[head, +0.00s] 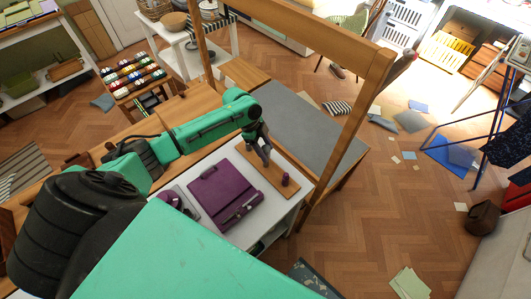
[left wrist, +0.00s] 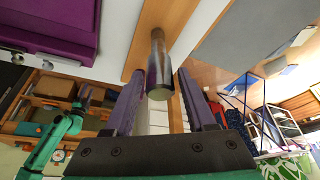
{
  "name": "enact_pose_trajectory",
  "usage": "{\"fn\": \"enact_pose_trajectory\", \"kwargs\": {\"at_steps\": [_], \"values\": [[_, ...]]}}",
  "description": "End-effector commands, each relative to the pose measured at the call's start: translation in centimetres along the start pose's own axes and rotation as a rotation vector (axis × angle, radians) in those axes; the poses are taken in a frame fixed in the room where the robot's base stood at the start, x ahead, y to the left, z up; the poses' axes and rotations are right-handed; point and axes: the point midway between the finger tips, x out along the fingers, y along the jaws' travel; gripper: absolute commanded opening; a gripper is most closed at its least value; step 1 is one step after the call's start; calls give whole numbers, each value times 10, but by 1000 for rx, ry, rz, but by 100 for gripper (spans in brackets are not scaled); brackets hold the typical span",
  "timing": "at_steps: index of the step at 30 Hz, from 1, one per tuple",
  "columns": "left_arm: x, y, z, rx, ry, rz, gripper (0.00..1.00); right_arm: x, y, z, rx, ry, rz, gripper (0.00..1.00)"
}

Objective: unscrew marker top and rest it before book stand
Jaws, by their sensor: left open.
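A short dark purple cylinder (head: 285,180), perhaps the marker or its top, stands upright on a narrow wooden board (head: 262,171). In the left wrist view a cylinder with a round, dull end (left wrist: 159,72) shows between my finger lines, with the board (left wrist: 172,14) behind it. My left gripper (head: 266,160) is open and hangs over the board, up and left of the cylinder in the head view. Its open fingers (left wrist: 158,78) also show in the wrist view; I see no contact. I cannot pick out a book stand with certainty. My right gripper is not discernible.
A flat purple case (head: 220,190) lies on the white tabletop (head: 203,165), left of the board. A wooden frame post (head: 340,125) rises to the right, near a grey surface (head: 310,130). Some white tabletop around the case is clear.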

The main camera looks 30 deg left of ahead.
Motion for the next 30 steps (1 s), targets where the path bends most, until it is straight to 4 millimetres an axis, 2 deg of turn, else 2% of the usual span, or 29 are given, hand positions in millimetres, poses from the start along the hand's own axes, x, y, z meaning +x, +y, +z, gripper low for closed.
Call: {"fn": "enact_pose_trajectory", "kwargs": {"at_steps": [1, 6, 7, 11, 12, 16, 25, 30], "values": [[4, -1, 1, 34, 0, 13, 56, 7, 0, 1, 0, 0, 0, 50], [0, 1, 0, 51, 0, 21, 56, 4, 0, 0, 0, 0, 0, 50], [0, 1, 0, 51, 0, 21, 52, 4, 0, 0, 0, 0, 0, 50], [0, 0, 0, 50, 0, 21, 2, 4, 0, 0, 0, 0, 1, 50], [0, 1, 0, 49, 0, 21, 0, 4, 0, 0, 0, 0, 0, 50], [-1, 1, -1, 41, -1, 18, 0, 1, 0, 0, 0, 0, 0, 50], [-4, 2, -3, -179, 0, -70, 0, -36, 1, -3, 0, 0, 0, 50], [0, 1, 0, -233, 0, -96, 0, -38, 1, -4, 0, 0, 0, 50]]}}
